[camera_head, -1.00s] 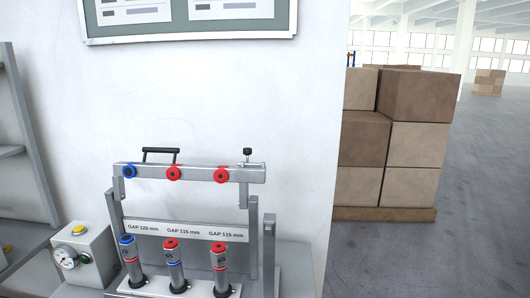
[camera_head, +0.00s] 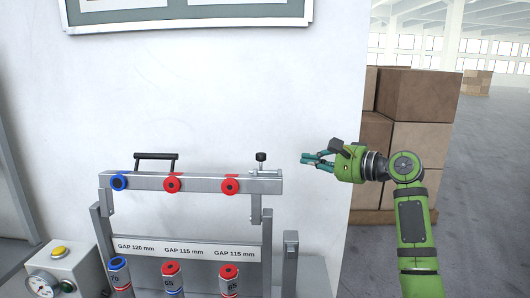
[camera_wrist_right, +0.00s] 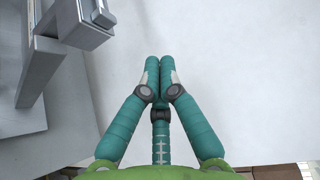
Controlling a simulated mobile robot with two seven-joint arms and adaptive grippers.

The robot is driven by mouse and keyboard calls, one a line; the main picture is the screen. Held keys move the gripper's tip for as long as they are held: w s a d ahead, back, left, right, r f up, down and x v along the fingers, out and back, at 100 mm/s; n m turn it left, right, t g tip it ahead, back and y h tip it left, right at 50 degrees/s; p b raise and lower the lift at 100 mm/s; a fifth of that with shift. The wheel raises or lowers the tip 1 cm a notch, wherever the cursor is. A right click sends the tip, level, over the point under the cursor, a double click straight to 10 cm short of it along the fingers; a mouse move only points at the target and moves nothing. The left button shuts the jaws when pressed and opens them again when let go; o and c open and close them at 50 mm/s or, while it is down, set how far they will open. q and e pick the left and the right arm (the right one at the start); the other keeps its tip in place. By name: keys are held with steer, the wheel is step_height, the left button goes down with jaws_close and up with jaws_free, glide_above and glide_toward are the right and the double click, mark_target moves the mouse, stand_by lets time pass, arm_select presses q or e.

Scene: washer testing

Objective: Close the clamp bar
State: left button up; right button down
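The clamp bar (camera_head: 205,184) is a grey horizontal bar with one blue and two red round fittings. It is raised above the cylinders, with a clear space below it. A black handle (camera_head: 156,157) stands on its left part and a black-topped knob (camera_head: 261,158) on its right end. My right gripper (camera_head: 304,157) is to the right of the bar, apart from it, with its teal fingers pointing left. In the right wrist view its fingertips (camera_wrist_right: 159,62) meet and hold nothing. My left gripper is out of view.
Upright cylinders with blue and red caps (camera_head: 171,270) stand below the bar, behind them a gap-label plate (camera_head: 184,250). A grey post (camera_head: 290,262) stands at the right. A gauge box (camera_head: 70,267) is at lower left. Boxes (camera_head: 415,95) are stacked at right.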

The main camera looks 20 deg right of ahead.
arm_select(q)
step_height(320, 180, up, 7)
steer(key=p, duration=0.6)
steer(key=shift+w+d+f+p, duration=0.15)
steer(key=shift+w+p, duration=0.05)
steer(key=shift+p, duration=0.1)
arm_select(e)
steer(key=w+a+r, duration=0.2)
steer(key=w+a, duration=0.2)
steer(key=a, duration=0.4)
steer(key=shift+y, duration=0.3)
steer(key=shift+w+a, duration=0.1)
steer(key=shift+a, duration=0.1)
